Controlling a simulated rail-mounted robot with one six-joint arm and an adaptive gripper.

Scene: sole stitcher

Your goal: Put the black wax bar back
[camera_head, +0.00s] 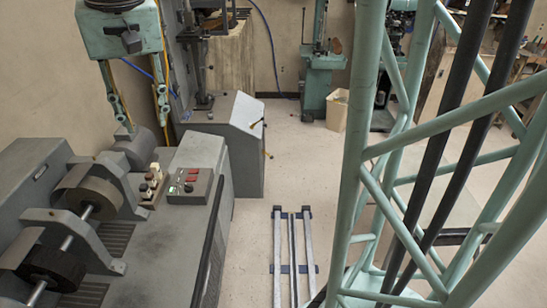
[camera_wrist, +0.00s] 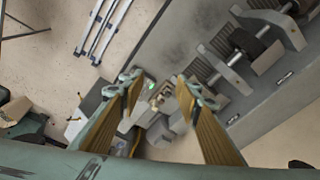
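My gripper (camera_head: 146,118) hangs over the far end of the grey machine bench at the left in the head view. Its two fingers are spread apart, with nothing visible between them. In the wrist view my gripper (camera_wrist: 160,88) is also open. A small wooden holder (camera_head: 148,200) with several small cream and brown or dark pieces sits on the bench below it. These pieces (camera_wrist: 160,97) show between the fingertips in the wrist view, farther away. I cannot make out for sure which one is the black wax bar.
A control box (camera_head: 190,188) with red and green buttons stands right beside the holder. Shafts with a brush wheel (camera_head: 97,197) and a dark wheel (camera_head: 52,268) line the bench's left. A grey cabinet (camera_head: 235,140) stands behind. Metal rails (camera_head: 293,255) lie on the open floor.

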